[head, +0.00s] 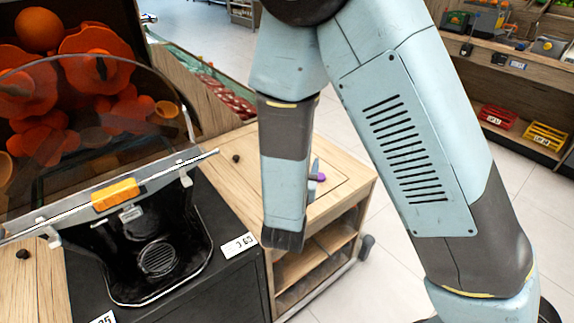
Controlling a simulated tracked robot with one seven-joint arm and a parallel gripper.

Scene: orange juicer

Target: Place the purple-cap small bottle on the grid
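A small purple cap (319,177) shows just right of my forearm, above the wooden cart top; the rest of the bottle is hidden or too small to make out. The round grid (158,258) lies in the black bay of the orange juicer, at lower left, and is bare. My arm hangs down over the cart between the juicer and the cap. A narrow grey-blue part of my gripper (313,182) shows beside the cap. The fingers are mostly hidden behind my arm, so I cannot tell whether they hold the bottle.
The juicer's clear cover (95,140) and orange tap (115,194) stand above the grid. A price tag (239,245) is at the bay's right. The wooden cart (345,185) has open shelves below. Red and yellow crates (545,136) are far right. The floor between is clear.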

